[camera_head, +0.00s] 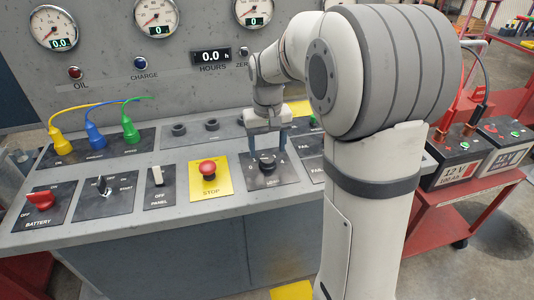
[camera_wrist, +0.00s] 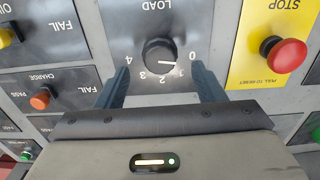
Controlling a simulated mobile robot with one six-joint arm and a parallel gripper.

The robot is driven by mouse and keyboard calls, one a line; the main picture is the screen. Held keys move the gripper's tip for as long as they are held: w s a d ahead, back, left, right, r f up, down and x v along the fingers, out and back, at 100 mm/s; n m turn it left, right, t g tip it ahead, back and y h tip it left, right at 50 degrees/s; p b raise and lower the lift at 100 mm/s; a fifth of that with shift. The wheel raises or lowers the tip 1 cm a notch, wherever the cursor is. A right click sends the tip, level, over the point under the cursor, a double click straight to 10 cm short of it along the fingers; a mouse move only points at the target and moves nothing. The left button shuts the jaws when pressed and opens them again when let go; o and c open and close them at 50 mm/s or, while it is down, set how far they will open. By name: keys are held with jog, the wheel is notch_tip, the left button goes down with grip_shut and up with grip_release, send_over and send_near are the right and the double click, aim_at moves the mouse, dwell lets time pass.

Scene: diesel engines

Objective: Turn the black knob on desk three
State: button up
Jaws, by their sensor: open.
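The black knob (camera_head: 267,166) sits on a dark plate on the sloping grey desk, right of the red stop button. In the wrist view the knob (camera_wrist: 159,55) is round, with numbers from 0 to 4 around it and the word LOAD on its plate. A white mark on it points toward the 0 side. My gripper (camera_head: 268,152) reaches down over this plate from behind. In the wrist view my gripper (camera_wrist: 161,70) is open, one finger to each side of the knob, with visible gaps. Whether the fingertips are at knob height is unclear.
The red stop button (camera_head: 208,168) on its yellow plate stands close beside the knob. Farther left are a white panel switch (camera_head: 157,175), a start switch (camera_head: 103,185) and a red battery switch (camera_head: 40,200). Coloured plugs (camera_head: 95,137) stand behind. Batteries (camera_head: 457,160) sit on a red cart.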

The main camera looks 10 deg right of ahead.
aim_at(267, 159)
jog(key=shift+r, duration=1.95)
jog(key=shift+s, duration=0.1)
jog(key=s+t+p, duration=0.2)
jog(key=s+p, duration=0.1)
jog(key=s, duration=1.8)
jog(key=shift+r+t, duration=0.25)
jog(key=shift+t, duration=0.05)
jog(key=shift+c, duration=0.4)
